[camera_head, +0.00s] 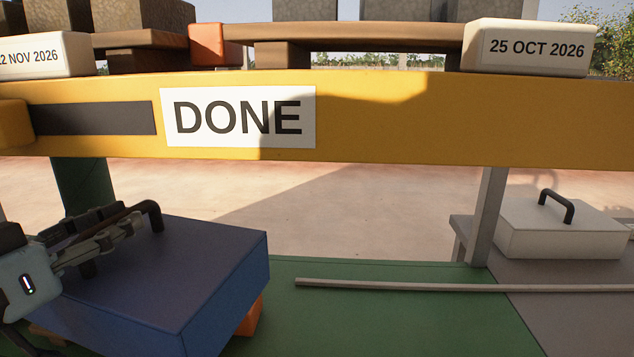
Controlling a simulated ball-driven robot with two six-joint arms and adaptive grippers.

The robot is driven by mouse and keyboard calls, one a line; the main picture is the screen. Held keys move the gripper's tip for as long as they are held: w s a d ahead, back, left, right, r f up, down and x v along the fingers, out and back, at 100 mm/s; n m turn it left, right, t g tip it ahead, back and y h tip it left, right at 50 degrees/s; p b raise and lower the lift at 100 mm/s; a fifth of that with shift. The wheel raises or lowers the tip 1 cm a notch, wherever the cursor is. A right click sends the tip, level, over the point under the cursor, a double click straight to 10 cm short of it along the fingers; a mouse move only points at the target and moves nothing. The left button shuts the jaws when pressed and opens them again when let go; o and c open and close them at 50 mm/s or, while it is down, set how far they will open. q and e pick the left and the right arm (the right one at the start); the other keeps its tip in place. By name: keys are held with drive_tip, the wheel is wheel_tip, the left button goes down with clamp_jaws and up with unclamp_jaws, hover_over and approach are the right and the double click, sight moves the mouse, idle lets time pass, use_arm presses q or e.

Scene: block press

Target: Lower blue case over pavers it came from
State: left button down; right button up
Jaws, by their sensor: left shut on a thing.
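The blue case (190,265) is at the lower left, open side hidden, with a dark bar handle (153,214) on its top. My left gripper (125,228) comes in from the left and is shut on this handle. An orange block (251,317) shows below the case's right side, partly hidden by it. I cannot see pavers under the case, nor whether the case hangs or rests. My right gripper is not in view.
A yellow beam with a DONE sign (238,117) crosses above the green surface (400,325). Pallets with grey blocks (143,14) and date tags (530,47) stand above it. A white case (560,232) sits at right. A pale rail (400,286) lies across the green surface.

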sight(129, 263)
use_arm(q)
drive_tip(key=s+d+r+h, duration=0.1)
drive_tip(key=s+d+r+m+h, duration=0.1)
drive_tip(key=shift+d+r+g, duration=0.15)
drive_tip(key=shift+d+g, duration=0.25)
drive_tip(key=shift+a+f+y+p, duration=0.2)
drive_tip(key=shift+a+y+p, duration=0.1)
drive_tip(key=shift+a+p, duration=0.05)
drive_tip(key=s+a+f+n+t+y+p, duration=0.1)
drive_tip(key=s+a+f+n+y+p, duration=0.1)
drive_tip(key=s+a+p, duration=0.4)
drive_tip(key=s+a+f+n+t+y+p, duration=0.1)
drive_tip(key=s+a+f+y+p, duration=0.2)
drive_tip(key=s, duration=0.5)
drive_tip(key=shift+w+d+r+b, duration=0.2)
drive_tip(key=shift+w+b, duration=0.9)
drive_tip(key=shift+w, duration=3)
drive_tip(key=shift+w+d+r+b, duration=0.2)
drive_tip(key=shift+w+b, duration=0.9)
drive_tip(key=shift+w, duration=2.95)
drive_tip(key=shift+w+d+r+b, duration=0.2)
drive_tip(key=shift+w+b, duration=0.9)
drive_tip(key=shift+w, duration=3)
drive_tip(key=shift+w+a+f, duration=0.1)
drive_tip(key=shift+w+f, duration=0.05)
drive_tip(key=shift+w, duration=0.1)
wheel_tip(129, 263, down, 3)
drive_tip(key=b, duration=0.3)
drive_tip(key=shift+f+b, duration=0.8)
drive_tip(key=shift+b, duration=0.1)
